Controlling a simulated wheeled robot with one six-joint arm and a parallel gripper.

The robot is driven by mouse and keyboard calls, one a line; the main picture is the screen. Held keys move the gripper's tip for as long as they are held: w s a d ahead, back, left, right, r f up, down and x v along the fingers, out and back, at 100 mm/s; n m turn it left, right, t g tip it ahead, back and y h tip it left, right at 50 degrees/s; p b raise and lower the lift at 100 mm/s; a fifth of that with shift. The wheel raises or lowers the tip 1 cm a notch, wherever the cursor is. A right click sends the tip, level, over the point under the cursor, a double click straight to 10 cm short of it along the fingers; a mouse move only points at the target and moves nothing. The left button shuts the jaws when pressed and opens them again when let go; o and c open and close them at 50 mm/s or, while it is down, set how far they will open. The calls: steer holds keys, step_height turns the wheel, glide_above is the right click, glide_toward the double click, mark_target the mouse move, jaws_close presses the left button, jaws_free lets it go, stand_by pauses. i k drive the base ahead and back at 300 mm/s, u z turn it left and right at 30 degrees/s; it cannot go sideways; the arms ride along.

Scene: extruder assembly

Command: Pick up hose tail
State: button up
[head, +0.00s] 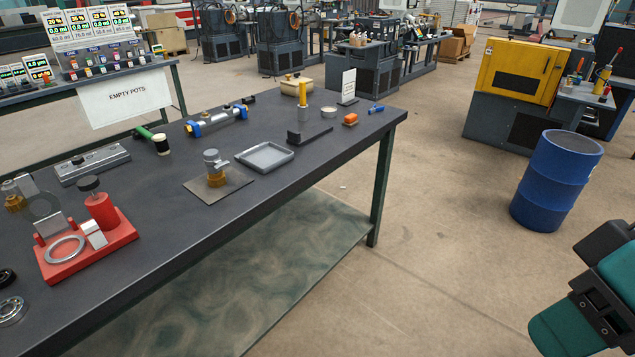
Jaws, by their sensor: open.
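I cannot tell for certain which piece is the hose tail. One brass-coloured fitting (15,203) stands at the left edge of the dark workbench (190,240), close to grey metal parts that partly crowd it. A second assembly, a grey metal valve-like body on a brass base (216,178), stands upright on a flat square plate (236,190) near the bench's middle. Only part of my teal and black arm shows at the lower right, over the floor and well apart from the bench. Its fingertips do not show.
A red fixture (75,262) with a ring stands at the bench's left. A grey tray (264,156), a blue-ended cylinder (216,121) and an orange block (350,119) lie farther back. A blue drum (556,182) stands on the floor right of the bench, with clear floor between.

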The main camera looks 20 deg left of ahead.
mark_target(218, 180)
steer(key=z, duration=0.15)
steer(key=i, duration=1.2)
steer(key=u, duration=1.5)
steer(key=i, duration=0.85)
steer(key=u, duration=0.85)
